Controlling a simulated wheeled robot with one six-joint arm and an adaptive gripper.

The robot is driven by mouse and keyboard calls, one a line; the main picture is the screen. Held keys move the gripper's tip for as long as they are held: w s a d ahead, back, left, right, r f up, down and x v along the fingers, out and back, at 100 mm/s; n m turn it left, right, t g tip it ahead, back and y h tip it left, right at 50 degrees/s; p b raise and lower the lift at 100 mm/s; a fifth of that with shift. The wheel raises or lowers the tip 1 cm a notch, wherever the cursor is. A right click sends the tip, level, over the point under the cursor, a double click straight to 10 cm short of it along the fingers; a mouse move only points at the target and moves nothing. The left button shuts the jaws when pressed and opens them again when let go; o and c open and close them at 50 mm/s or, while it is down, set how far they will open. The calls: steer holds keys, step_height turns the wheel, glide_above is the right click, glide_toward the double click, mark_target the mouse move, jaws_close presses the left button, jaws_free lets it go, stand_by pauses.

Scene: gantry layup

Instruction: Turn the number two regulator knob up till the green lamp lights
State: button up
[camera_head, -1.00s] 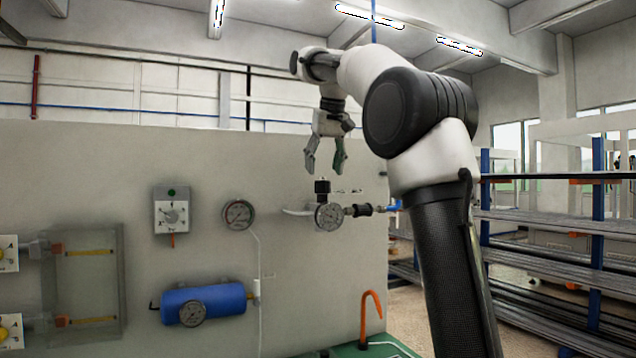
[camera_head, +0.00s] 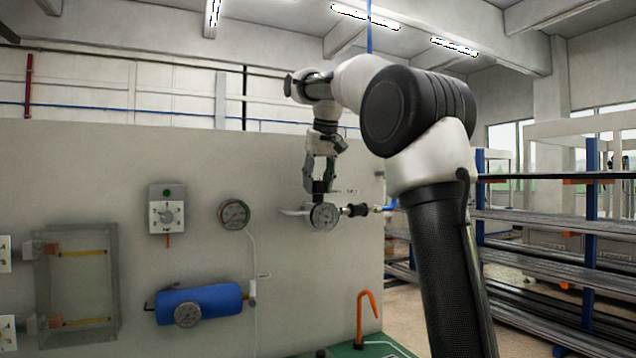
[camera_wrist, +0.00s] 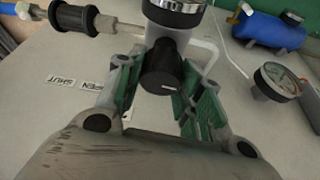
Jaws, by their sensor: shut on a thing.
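The black regulator knob (camera_head: 318,192) stands on top of a regulator with a round, white-faced gauge (camera_head: 324,216). My gripper (camera_head: 319,184) reaches down from above and is shut on this knob. In the wrist view the black knob (camera_wrist: 161,72) sits between the green-padded fingers, with a small pale mark on its end. I cannot read a number on the regulator. A grey box (camera_head: 166,217) with a dial on the panel at left carries a small green lamp (camera_head: 167,192), which looks dark green rather than bright.
A second gauge (camera_head: 233,214) and a blue cylinder (camera_head: 205,301) are on the panel. An orange hook (camera_head: 366,310) stands below the regulator. Labels reading SHUT (camera_wrist: 60,81) and OPEN (camera_wrist: 91,87) lie beside the pipe. Metal racks (camera_head: 540,225) stand at right.

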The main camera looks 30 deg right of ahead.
steer(key=shift+m+h, duration=0.3)
steer(key=shift+m, duration=0.4)
steer(key=o, duration=1)
steer(key=v, duration=1.2)
steer(key=s+f+n, duration=0.1)
steer(key=s+f, duration=1.4)
steer(key=f, duration=0.3)
steer(key=s+f+n+y, duration=0.1)
steer(key=s+f, duration=1.4)
steer(key=f, duration=0.4)
steer(key=shift+f+n, duration=0.2)
steer(key=shift+n, duration=0.2)
